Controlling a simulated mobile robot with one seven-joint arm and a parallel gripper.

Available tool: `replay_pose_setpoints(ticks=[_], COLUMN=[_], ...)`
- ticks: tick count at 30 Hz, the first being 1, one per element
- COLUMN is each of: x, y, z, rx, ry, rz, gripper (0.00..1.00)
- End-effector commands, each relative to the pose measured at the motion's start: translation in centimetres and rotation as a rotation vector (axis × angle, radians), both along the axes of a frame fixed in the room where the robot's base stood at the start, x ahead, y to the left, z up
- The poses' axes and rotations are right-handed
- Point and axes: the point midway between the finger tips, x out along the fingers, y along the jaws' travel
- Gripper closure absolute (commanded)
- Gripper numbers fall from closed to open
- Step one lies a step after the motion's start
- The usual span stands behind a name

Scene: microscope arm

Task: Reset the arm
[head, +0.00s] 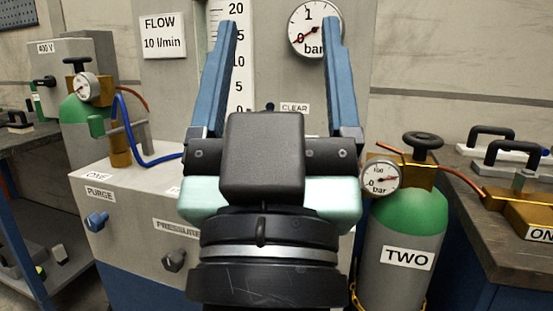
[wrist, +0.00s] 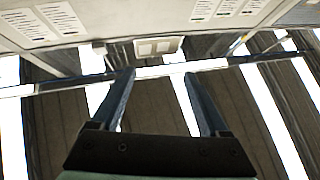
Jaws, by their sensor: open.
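My gripper (head: 283,28) stands in the middle of the head view with its two blue fingers pointing up. The fingers are wide apart and nothing is between them. Its dark body and pale green part hide the middle of the gas panel (head: 135,200) behind it. In the wrist view my gripper (wrist: 158,74) also shows open and empty, facing a dark surface with bright strips.
A green-topped cylinder marked TWO (head: 405,258) with a gauge stands to the right. Another cylinder (head: 85,125) stands at the left. A workbench (head: 475,215) with black-handled items is at far right. A round bar gauge (head: 306,28) is behind my gripper.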

Motion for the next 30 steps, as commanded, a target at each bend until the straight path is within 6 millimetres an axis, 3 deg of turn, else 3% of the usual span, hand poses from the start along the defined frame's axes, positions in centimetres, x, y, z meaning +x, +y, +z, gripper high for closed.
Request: replay_pose_setpoints(ticks=[2,3,11,30], x=[-2.6,-2.4,-2.1,-2.1], y=[-0.2,0.0,0.1,0.1], z=[3.5,5.0,11.4,31.4], rx=[0.027,0.028,0.025,0.025], ry=[-0.103,-0.095,-0.085,-0.082], rz=[0.070,0.075,0.071,0.071], gripper=[0.22,0.22,0.22,0.22])
